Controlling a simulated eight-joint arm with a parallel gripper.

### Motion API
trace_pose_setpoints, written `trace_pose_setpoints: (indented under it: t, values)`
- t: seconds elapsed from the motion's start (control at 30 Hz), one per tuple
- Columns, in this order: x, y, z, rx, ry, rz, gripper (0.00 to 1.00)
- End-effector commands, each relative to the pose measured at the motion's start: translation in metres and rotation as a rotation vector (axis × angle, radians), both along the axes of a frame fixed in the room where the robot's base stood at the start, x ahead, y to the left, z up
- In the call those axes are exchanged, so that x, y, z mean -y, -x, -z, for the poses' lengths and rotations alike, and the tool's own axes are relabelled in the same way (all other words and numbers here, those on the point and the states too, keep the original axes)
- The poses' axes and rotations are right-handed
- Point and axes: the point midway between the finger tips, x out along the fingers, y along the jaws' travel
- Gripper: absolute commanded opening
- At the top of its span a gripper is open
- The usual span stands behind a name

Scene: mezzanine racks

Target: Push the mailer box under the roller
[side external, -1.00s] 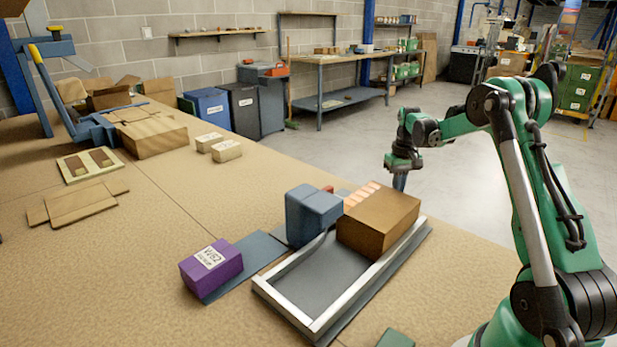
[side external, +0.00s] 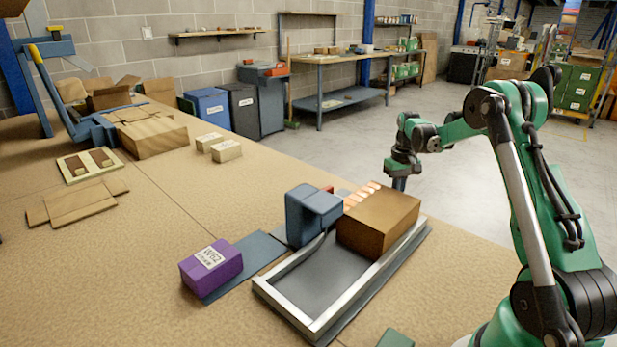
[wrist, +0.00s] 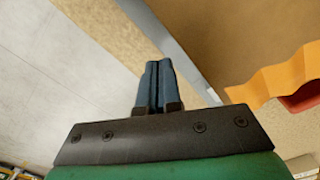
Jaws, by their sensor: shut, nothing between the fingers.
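The brown mailer box (side external: 378,222) sits at the far end of a grey tray (side external: 322,277) with pale side rails. A blue-grey head (side external: 313,210) stands at the tray's left rail, left of the box; I cannot make out a separate roller on it. My gripper (side external: 399,185) is behind the box at its far side, pointing down, its tips partly hidden by the box. In the wrist view my gripper (wrist: 158,68) has its two blue fingers together and empty. The box (wrist: 240,35) fills the upper right there; I cannot tell whether the fingers touch it.
A purple labelled box (side external: 211,270) lies on a grey strip left of the tray. An orange wavy strip (wrist: 280,78) lies beside the box. Small cartons (side external: 226,151) and flattened cardboard (side external: 77,203) lie farther left. The table's middle is clear; its edge runs close to my gripper.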

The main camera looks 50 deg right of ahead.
Motion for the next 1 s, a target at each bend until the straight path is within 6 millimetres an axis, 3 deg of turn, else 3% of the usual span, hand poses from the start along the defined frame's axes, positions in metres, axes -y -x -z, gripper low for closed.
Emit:
trace_pose_setpoints:
  t: [0.73,1.0]
  values:
    - [0.0,0.0,0.026,0.0,0.0,0.0,0.0]
    - [0.0,0.0,0.023,0.0,0.0,0.0,0.0]
